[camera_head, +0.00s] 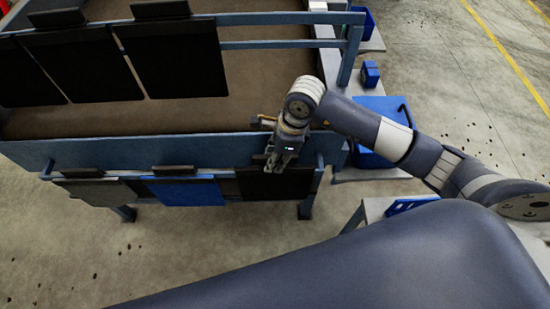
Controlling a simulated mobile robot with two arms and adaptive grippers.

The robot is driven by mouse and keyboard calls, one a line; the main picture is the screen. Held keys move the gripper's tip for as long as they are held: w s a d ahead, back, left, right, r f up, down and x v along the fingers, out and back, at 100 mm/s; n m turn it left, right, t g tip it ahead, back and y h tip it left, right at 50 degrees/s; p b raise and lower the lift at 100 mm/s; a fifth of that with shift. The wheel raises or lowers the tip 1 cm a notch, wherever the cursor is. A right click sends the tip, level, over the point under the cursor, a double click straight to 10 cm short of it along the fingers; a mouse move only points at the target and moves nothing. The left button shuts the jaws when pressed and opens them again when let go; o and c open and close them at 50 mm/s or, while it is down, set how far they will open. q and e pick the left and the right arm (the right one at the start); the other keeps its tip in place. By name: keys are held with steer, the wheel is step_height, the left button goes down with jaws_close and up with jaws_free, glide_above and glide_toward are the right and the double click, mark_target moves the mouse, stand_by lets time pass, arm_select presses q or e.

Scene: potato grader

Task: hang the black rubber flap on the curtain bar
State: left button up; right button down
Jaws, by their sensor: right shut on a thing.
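The black rubber flap (262,187) hangs at the right end of the low rack on the grader's near side. My right gripper (271,164) is at its top edge, pointing down, shut on it. The gripper and wrist hide part of the flap's top. The curtain bar (270,19) runs across the far side of the grader above the brown bed. Black flaps hang from its left and middle, such as this one (178,58). Its right stretch is bare. My left gripper is not in view.
A blue flap (187,191) and a grey flap (100,192) hang on the same low rack, left of the black one. A second blue rail (270,44) runs below the curtain bar. Blue bins (378,112) stand right of the grader, below my right arm.

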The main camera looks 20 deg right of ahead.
steer(key=s+a, duration=0.2)
steer(key=s, duration=0.7)
steer(key=shift+s+a+p, duration=0.3)
steer(key=shift+a+p, duration=0.05)
steer(key=shift+a, duration=0.05)
stand_by(0.4)
